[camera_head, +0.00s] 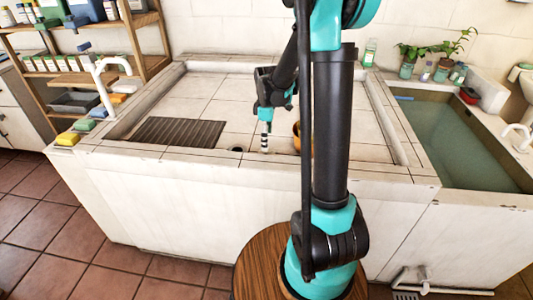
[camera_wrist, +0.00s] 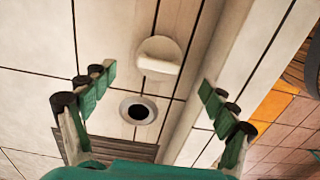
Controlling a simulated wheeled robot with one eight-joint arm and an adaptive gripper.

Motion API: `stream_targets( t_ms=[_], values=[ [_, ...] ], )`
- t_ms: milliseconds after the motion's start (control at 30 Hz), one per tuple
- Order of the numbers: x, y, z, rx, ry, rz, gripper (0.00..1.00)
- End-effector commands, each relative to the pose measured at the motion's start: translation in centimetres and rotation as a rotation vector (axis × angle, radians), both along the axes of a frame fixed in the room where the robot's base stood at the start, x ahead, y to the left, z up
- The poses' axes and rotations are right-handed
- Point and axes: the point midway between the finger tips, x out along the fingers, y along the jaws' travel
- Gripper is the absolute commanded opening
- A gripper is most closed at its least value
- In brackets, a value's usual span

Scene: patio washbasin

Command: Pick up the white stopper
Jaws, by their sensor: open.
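The white stopper (camera_wrist: 160,57) is a small rounded white piece with a thick straight edge. In the wrist view it lies on the pale tiled basin floor, just past the dark round drain hole (camera_wrist: 138,110). My gripper (camera_wrist: 157,82) is open, with its green-padded fingers spread to either side and nothing between them touching. The stopper shows between and beyond the fingertips. In the head view my gripper (camera_head: 265,128) points down over the front of the basin, right of the drain hole (camera_head: 237,149). The stopper cannot be made out clearly there.
A dark ribbed mat (camera_head: 180,132) lies at the basin's left. An orange object (camera_head: 297,129) is partly hidden behind my arm. The raised front rim (camera_head: 200,163) runs close to my gripper. A white tap (camera_head: 103,85) stands left, and a water-filled trough (camera_head: 455,145) lies right.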

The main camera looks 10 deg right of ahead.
Motion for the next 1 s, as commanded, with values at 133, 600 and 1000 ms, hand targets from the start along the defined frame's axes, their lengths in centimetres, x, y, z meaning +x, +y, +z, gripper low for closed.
stream_targets(
  t_ms=[133, 600, 1000],
  values=[
    [0.0, 0.0, -0.9, 0.000, 0.000, 0.000, 0.86],
    [0.2, 0.1, -5.5, 0.000, 0.000, 0.000, 0.86],
    [0.1, 0.1, -5.4, 0.000, 0.000, 0.000, 0.58]
  ],
)
